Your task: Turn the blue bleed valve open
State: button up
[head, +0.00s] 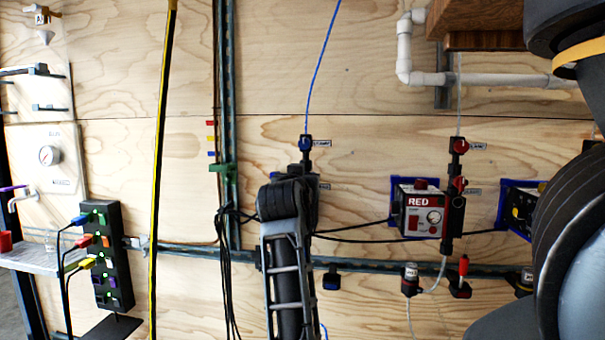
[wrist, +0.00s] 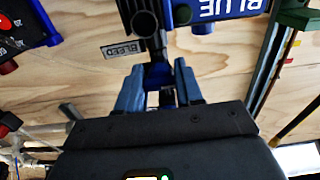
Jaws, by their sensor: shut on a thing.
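The blue bleed valve (wrist: 157,76) shows in the wrist view beside a label reading BLEED. It sits at the end of a dark ribbed fitting, and the fingers hide part of it. My gripper (wrist: 160,92) has its two blue fingers on either side of the valve, shut on it. The handle's exact angle is hard to tell. In the head view, my arm covers the bleed valve and the fingertips. An upper blue valve (head: 305,143) with its own label shows above my arm there.
A red unit (head: 420,212) with red valves (head: 460,146) stands to the right. A green bracket (head: 223,169) on a vertical rail is close on the left. Black cables (head: 228,275) hang beside my arm. A blue BLUE-labelled part (wrist: 215,10) is close to the fingers.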

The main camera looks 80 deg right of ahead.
jog(key=o, duration=1)
jog(key=shift+o, duration=0.2)
jog(key=a+b, duration=0.1)
jog(key=a, duration=0.6)
jog(key=shift+s+a, duration=0.3)
jog(key=shift+a, duration=0.1)
jog(key=shift+f, duration=0.1)
